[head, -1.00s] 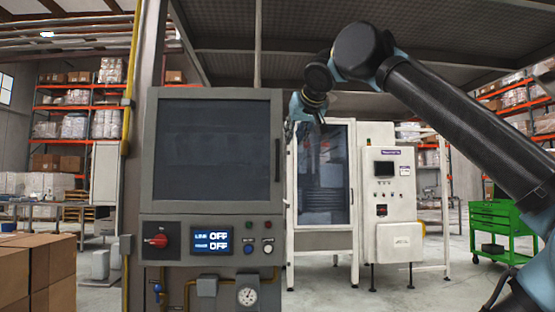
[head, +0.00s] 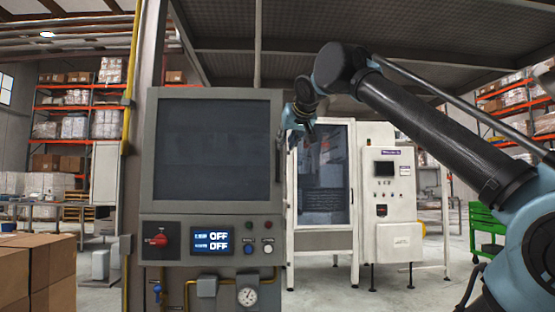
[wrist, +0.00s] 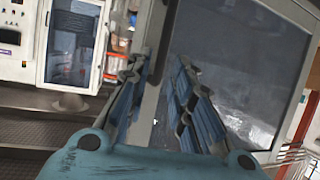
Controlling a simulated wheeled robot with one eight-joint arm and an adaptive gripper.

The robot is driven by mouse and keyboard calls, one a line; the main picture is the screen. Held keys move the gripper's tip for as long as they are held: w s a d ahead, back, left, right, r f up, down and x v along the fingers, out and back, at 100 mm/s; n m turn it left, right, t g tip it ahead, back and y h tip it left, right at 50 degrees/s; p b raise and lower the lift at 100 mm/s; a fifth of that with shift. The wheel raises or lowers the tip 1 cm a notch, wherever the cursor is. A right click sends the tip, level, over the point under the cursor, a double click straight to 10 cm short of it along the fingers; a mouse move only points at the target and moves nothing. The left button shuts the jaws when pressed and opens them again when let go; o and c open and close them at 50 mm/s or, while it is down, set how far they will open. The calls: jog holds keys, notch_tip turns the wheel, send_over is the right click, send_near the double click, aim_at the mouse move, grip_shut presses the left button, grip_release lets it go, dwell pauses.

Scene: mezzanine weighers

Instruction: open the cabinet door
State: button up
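The grey cabinet (head: 212,215) stands left of centre in the head view. Its door (head: 210,150) has a dark window and looks closed. A dark upright handle (head: 278,160) is on the door's right edge. My gripper (head: 284,138) is beside the upper part of the handle. In the wrist view my gripper (wrist: 162,70) is open, with its two ribbed fingers apart. The dark handle (wrist: 163,42) and the pale door frame show between the fingertips. The door window (wrist: 225,65) fills the right of that view. I cannot tell whether a finger touches the handle.
Below the door are a red switch (head: 158,240), a display (head: 212,241) reading OFF and a gauge (head: 247,295). A white machine (head: 385,190) stands behind at the right. Cardboard boxes (head: 50,275) are at the front left. A green tool cart (head: 486,225) is at the far right.

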aim_at(279, 153)
jog(key=x, duration=1)
jog(key=shift+a+f, duration=0.1)
jog(key=shift+a, duration=0.1)
grip_shut()
